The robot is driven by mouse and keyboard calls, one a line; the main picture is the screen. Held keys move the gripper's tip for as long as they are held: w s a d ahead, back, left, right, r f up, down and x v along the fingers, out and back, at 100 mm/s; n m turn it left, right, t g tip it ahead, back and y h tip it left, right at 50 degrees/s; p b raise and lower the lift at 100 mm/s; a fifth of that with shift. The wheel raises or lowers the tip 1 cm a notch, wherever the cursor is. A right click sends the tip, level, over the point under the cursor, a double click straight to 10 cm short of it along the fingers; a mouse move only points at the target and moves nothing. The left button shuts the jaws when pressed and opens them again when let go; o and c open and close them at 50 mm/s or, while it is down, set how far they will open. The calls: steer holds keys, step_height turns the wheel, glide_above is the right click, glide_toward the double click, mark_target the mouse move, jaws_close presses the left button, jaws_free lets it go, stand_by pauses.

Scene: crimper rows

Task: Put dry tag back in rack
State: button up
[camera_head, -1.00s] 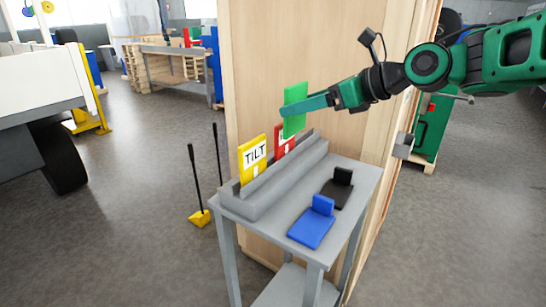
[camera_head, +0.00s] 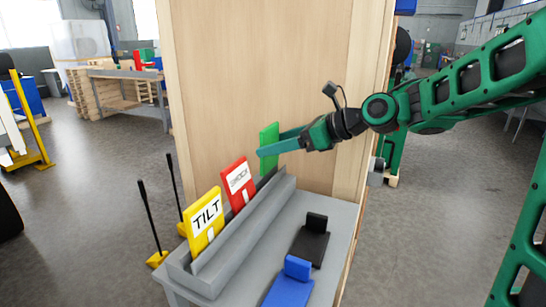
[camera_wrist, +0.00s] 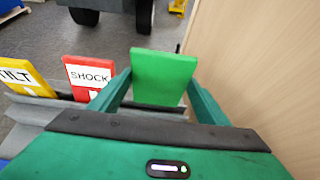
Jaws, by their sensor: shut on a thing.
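A plain green tag (camera_head: 269,147) is held upright between the fingers of my gripper (camera_head: 264,152), at the far end of the grey slotted rack (camera_head: 232,240). No lettering shows on it. In the wrist view the green tag (camera_wrist: 163,77) stands between the two green fingers, to the right of the red SHOCK tag (camera_wrist: 90,75). Its lower edge is close to the rack; I cannot tell whether it is inside the slot. The red tag (camera_head: 238,184) and the yellow TILT tag (camera_head: 205,220) stand in the rack nearer the camera.
The rack stands on a grey table (camera_head: 340,225). A black holder (camera_head: 310,245) and a blue holder (camera_head: 290,285) sit to its right. A wooden panel (camera_head: 265,70) rises close behind the table. Long-handled yellow tools (camera_head: 155,258) stand left of it.

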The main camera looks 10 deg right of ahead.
mark_target(273, 159)
steer(key=f, duration=0.2)
steer(key=w+f, duration=0.1)
steer(key=f, duration=0.1)
steer(key=shift+d+f, duration=0.2)
steer(key=shift+f, duration=0.2)
steer(key=o, duration=1.1)
steer(key=shift+a, duration=0.1)
steer(key=shift+o, duration=0.2)
steer(key=shift+r, duration=0.1)
steer(key=v, duration=1.2)
